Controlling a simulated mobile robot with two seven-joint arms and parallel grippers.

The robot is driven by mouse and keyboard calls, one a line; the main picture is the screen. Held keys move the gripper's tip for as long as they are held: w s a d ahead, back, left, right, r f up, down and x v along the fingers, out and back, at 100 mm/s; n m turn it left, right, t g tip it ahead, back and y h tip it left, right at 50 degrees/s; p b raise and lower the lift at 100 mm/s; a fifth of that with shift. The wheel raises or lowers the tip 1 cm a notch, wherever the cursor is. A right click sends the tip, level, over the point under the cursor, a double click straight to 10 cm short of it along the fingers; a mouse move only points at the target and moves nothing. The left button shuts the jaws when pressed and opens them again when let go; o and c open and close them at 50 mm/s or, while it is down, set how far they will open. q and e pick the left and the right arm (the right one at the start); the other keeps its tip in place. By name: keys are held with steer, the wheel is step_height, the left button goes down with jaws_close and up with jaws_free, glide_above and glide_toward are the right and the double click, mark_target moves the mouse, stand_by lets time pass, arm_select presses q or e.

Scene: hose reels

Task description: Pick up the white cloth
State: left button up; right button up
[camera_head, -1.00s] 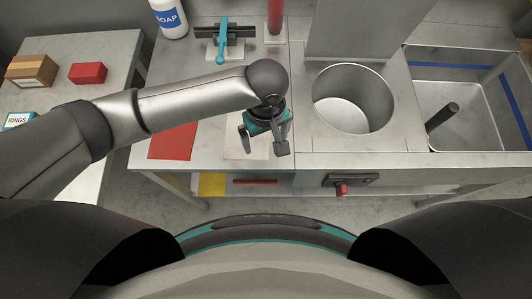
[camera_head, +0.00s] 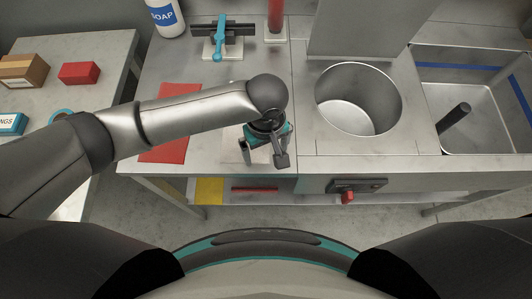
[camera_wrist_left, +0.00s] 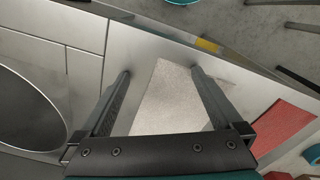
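The white cloth (camera_wrist_left: 176,96) lies flat on the steel counter, a pale square in the left wrist view. In the head view only parts of it (camera_head: 259,156) show, under and around my left gripper (camera_head: 264,158). The gripper points down over the cloth. In the left wrist view my left gripper (camera_wrist_left: 160,72) has its two fingers well apart with nothing between them, the cloth showing beyond and partly hidden by one finger. I cannot tell the exact height above the cloth. My right gripper is not in view.
A red cloth (camera_head: 168,148) lies left of the white one. A round steel basin (camera_head: 358,98) and a rectangular sink (camera_head: 475,105) are to the right. A teal-handled fixture (camera_head: 219,40) and a soap bottle (camera_head: 166,16) stand behind. A side table (camera_head: 100,60) holds boxes.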

arm_select(q)
steer(key=shift+f, duration=0.1)
steer(key=shift+c, duration=0.7)
steer(key=shift+s+f, duration=0.1)
steer(key=shift+s, duration=0.05)
steer(key=c, duration=1.3)
jaws_close()
step_height(320, 180, up, 12)
steer(key=p, duration=1.5)
step_height(320, 180, up, 18)
steer(key=p, duration=0.3)
steer(key=shift+p, duration=0.4)
